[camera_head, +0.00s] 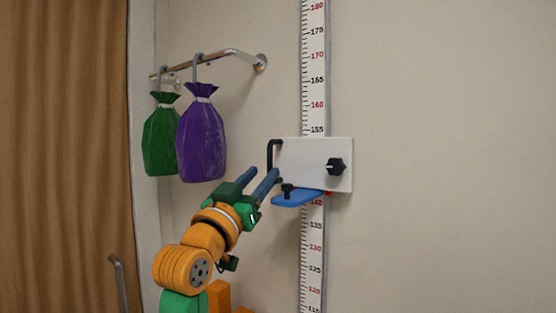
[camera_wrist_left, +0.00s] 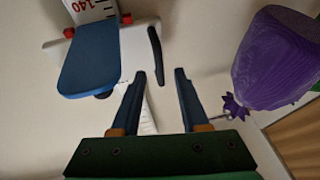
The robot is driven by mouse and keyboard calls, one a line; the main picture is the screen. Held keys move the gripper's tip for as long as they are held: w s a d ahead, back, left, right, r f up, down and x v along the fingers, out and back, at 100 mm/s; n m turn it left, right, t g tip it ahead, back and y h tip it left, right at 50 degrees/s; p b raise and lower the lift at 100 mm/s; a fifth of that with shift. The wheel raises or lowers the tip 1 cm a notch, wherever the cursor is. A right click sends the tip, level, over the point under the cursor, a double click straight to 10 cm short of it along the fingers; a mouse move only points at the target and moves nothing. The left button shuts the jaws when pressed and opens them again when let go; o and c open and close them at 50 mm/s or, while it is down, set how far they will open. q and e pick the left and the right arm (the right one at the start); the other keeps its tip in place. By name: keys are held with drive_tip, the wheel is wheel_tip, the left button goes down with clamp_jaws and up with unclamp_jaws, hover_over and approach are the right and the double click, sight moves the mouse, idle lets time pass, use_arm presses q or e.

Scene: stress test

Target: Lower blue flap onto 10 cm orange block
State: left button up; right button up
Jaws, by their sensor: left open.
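The blue flap (camera_head: 298,199) sticks out from the lower edge of a white carriage (camera_head: 312,152) on the wall ruler, near the 140 mark. It also shows at the upper left of the left wrist view (camera_wrist_left: 90,58). The carriage has a black bar handle (camera_head: 270,160) on its left and a black knob (camera_head: 336,166) on its front. My left gripper (camera_head: 262,172) is open and empty beside the handle. In the left wrist view the handle stands ahead of the fingertips (camera_wrist_left: 159,72), apart from them. I cannot make out the orange block for certain.
A vertical ruler (camera_head: 313,60) runs up the wall. A purple bag (camera_head: 202,140) and a green bag (camera_head: 160,140) hang from a metal rail (camera_head: 229,52) above left of my gripper. A brown curtain (camera_head: 60,150) is at far left. The wall at right is bare.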

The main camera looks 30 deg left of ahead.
sight(269, 161)
use_arm(q)
drive_tip(key=r+p, duration=0.1)
drive_tip(key=w+r+p, duration=0.1)
drive_tip(key=r, duration=0.1)
drive_tip(key=shift+w+p, duration=0.3)
drive_tip(key=shift+p, duration=0.05)
drive_tip(key=w+p, duration=0.1)
drive_tip(key=w, duration=0.2)
drive_tip(key=shift+a+f, duration=0.1)
drive_tip(key=shift+w+f, duration=0.15)
drive_tip(key=shift+w, duration=0.05)
drive_tip(key=shift+s, duration=0.25)
clamp_jaws()
use_arm(e)
drive_tip(key=r, duration=0.2)
drive_tip(key=s+r, duration=0.1)
drive_tip(key=r, duration=0.1)
drive_tip(key=shift+d+r, duration=0.1)
drive_tip(key=shift+r, duration=0.3)
